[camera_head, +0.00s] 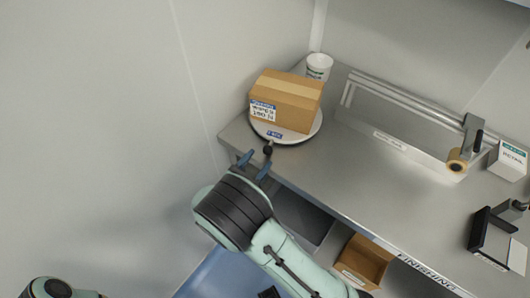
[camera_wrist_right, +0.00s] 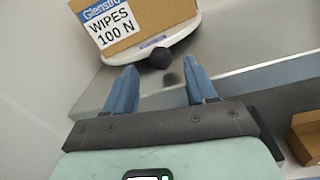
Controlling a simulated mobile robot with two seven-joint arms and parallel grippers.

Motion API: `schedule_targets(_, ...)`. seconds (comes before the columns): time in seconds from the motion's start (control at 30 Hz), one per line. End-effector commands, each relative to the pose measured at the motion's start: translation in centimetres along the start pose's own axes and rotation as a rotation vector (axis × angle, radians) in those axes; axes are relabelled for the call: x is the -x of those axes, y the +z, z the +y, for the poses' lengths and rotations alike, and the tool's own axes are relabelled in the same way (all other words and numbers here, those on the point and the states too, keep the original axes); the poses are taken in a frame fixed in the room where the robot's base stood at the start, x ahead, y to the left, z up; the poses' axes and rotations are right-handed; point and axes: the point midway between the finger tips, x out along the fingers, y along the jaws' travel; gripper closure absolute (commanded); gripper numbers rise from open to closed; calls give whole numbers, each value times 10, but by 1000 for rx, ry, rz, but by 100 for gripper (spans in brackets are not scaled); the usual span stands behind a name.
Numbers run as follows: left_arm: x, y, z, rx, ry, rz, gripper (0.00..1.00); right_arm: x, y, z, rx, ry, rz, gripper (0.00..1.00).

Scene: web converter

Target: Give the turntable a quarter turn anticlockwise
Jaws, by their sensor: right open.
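The turntable (camera_head: 311,131) is a round white disc near the left end of the steel bench, with a blue-lettered label at its front. A dark round knob (camera_head: 268,150) sticks out from its front edge. A brown cardboard box (camera_head: 288,98) with a white and blue wipes label rests on it. My right gripper (camera_head: 255,164) is open just in front of the knob. In the right wrist view the knob (camera_wrist_right: 160,57) lies beyond and between the blue fingertips (camera_wrist_right: 157,72), apart from both. My left gripper is not in view.
A white tub (camera_head: 319,66) stands behind the box against the wall. An open cardboard box (camera_head: 362,262) sits below the bench. The bench middle is clear.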

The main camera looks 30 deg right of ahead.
Motion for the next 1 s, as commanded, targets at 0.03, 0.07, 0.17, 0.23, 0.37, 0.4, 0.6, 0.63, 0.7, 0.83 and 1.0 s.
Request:
schedule_targets(0.03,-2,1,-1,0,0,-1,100,13,-2,1,0,5,2,44)
schedule_targets(0.07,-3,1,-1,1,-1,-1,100,20,-1,1,0,4,2,44)
schedule_targets(0.17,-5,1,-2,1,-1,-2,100,41,-1,1,0,4,1,44)
schedule_targets(0.23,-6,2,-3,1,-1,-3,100,53,-1,0,1,3,2,44)
schedule_targets(0.37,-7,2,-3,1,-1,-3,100,68,-1,1,0,2,0,44)
schedule_targets(0.4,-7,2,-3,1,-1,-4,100,71,-1,1,0,2,1,44)
schedule_targets(0.6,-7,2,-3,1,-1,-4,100,77,0,0,0,0,0,44)
schedule_targets(0.63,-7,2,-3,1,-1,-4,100,77,0,0,0,0,0,44)
schedule_targets(0.7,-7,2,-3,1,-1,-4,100,76,0,0,0,0,0,44)
schedule_targets(0.83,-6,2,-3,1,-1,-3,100,75,0,0,-3,-10,4,67)
schedule_targets(1.0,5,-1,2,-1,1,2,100,52,9,-4,-79,-265,129,100)
